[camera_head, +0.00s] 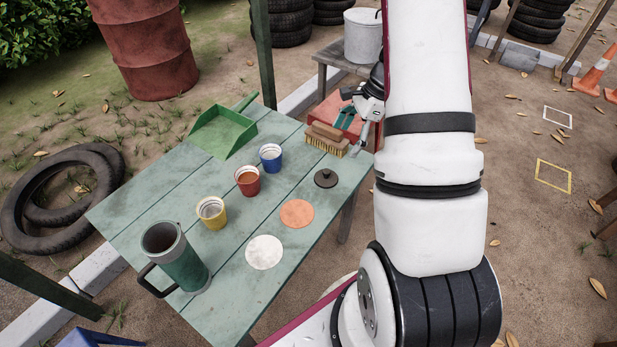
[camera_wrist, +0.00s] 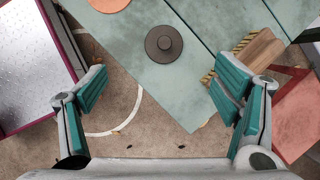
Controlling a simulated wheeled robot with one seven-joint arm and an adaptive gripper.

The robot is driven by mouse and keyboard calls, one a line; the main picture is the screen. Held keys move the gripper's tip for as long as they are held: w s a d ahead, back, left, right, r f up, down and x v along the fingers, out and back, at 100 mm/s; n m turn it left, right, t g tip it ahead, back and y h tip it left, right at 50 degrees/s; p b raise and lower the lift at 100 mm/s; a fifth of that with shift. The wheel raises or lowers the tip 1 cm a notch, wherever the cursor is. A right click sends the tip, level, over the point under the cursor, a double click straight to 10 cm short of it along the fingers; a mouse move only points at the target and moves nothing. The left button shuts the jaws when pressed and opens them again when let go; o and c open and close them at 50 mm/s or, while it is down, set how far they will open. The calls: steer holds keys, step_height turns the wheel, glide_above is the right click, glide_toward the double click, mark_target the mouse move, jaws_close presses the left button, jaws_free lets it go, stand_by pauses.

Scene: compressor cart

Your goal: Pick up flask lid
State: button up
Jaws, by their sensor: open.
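The flask lid (camera_head: 326,178) is a small dark round disc with a knob on top, lying flat on the green plank table (camera_head: 150,205) near its right end. It also shows in the wrist view (camera_wrist: 164,43), at the upper middle. The open green flask (camera_head: 178,257) with a black handle stands at the table's near left corner. My gripper is open and empty; in the wrist view (camera_wrist: 160,95) its teal-padded fingers are spread wide, with the lid beyond and between them, apart from both. In the head view my arm hides part of the gripper.
A brush (camera_head: 327,138) lies near the lid, by the table's far right edge. Blue (camera_head: 270,158), red (camera_head: 247,181) and yellow (camera_head: 211,212) cups, a green dustpan (camera_head: 222,130), an orange disc (camera_head: 297,213) and a white disc (camera_head: 264,252) are on the table. A red box (camera_head: 338,113) is behind.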

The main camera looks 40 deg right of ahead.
steer(key=b, duration=0.2)
glide_toward(327, 171)
steer(key=shift+m, duration=0.3)
steer(key=x, duration=0.5)
steer(key=shift+s+a+f, duration=0.1)
steer(key=shift+a+f, duration=0.1)
steer(key=b+x, duration=0.1)
steer(key=x, duration=0.4)
steer(key=shift+d+f+b, duration=0.1)
steer(key=shift+d+b, duration=0.05)
steer(key=shift+b, duration=0.25)
steer(key=c, duration=1.2)
